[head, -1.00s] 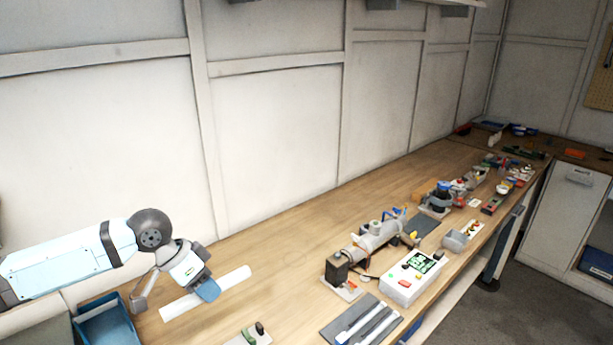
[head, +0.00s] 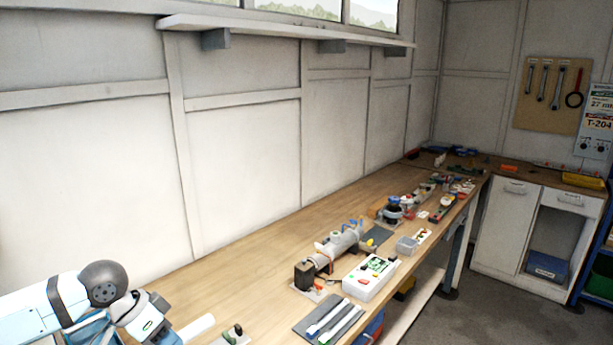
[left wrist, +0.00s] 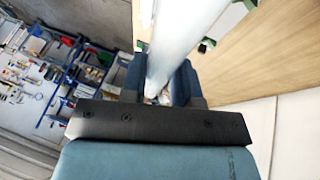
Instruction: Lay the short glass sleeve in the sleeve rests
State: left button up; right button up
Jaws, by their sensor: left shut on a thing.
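The glass sleeve is a pale, straight tube (head: 197,327), and only its right end shows at the bottom of the head view. My left gripper (left wrist: 158,88) is shut on the sleeve, which runs up and away between the blue fingers in the left wrist view (left wrist: 178,42). In the head view the fingertips are cut off by the lower edge. A small plate with dark green fittings (head: 236,334) lies just right of the sleeve's end. They may be the sleeve rests; I cannot tell for sure. My right gripper is not in view.
A grey mat (head: 303,327) with two pale rods lies to the right. Behind it stand a grey cylindrical unit (head: 338,243) and a white control box (head: 369,277). More small equipment lines the bench further back. The bench top (head: 235,270) behind the sleeve is clear.

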pick_arm(q)
jog(key=shift+s+d, duration=0.25)
jog(key=shift+d, duration=0.35)
jog(key=shift+w+a+f, duration=0.15)
jog(key=shift+a+f, duration=0.1)
jog(key=shift+f, duration=0.2)
jog(key=shift+a+f+n, duration=0.2)
jog(key=shift+a+n, duration=0.1)
jog(key=s+a+f+n+t+y, duration=0.1)
jog(key=s+a+n+t, duration=0.1)
jog(key=s+a+n, duration=0.3)
jog(key=s+a+f+n+t+y, duration=0.1)
jog(key=a+f+n, duration=0.1)
jog(key=a, duration=0.5)
jog(key=d+p, duration=0.1)
jog(key=d, duration=1.2)
jog(key=shift+w+d+r, duration=0.35)
